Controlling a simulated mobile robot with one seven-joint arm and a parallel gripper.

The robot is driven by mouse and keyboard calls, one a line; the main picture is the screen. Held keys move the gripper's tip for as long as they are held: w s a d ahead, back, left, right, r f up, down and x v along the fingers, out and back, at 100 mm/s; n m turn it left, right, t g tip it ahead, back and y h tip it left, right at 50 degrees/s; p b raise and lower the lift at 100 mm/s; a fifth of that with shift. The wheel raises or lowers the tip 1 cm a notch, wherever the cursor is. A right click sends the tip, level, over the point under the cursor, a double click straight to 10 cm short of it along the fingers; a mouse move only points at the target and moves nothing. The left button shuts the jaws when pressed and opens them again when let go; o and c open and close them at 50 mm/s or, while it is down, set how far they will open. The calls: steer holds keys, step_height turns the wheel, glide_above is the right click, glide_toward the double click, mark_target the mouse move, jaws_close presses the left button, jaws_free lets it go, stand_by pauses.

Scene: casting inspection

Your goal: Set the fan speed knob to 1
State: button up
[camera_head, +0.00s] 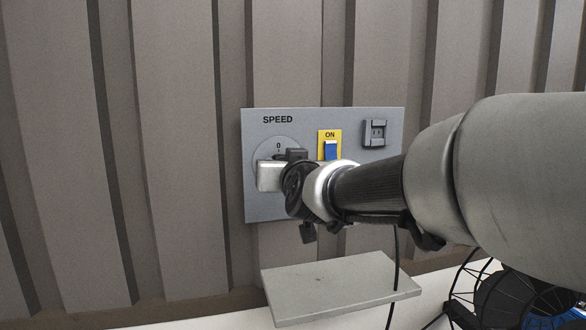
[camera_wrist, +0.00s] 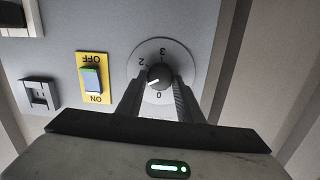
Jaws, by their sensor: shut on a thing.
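The speed knob (camera_wrist: 160,76) is a dark round knob on a pale dial (camera_wrist: 160,52) in the wrist view, which shows the panel upside down. The dial's 0, 2 and 3 are readable; no 1 can be seen, and my left finger covers part of the dial's lower left. The knob's white pointer slants to the lower left, between 0 and 2. My gripper (camera_wrist: 161,82) is shut on the knob, with one finger on each side. In the head view, my gripper hides the knob, and the dial's top with its 0 (camera_head: 279,146) shows.
The grey panel (camera_head: 350,205) is on a ribbed brown wall. A blue switch (camera_head: 331,150) on a yellow plate and a socket (camera_head: 375,133) sit right of the dial. A grey shelf (camera_head: 335,286) is below; a black cable hangs over it. A caged fan (camera_head: 505,300) stands lower right.

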steer(key=o, duration=1.1)
steer(key=shift+c, duration=0.2)
steer(key=shift+s, duration=0.1)
steer(key=p+v, duration=0.1)
steer(key=v, duration=1.6)
steer(key=shift+p, duration=0.4)
steer(key=shift+s+d, duration=0.1)
steer(key=shift+d, duration=0.05)
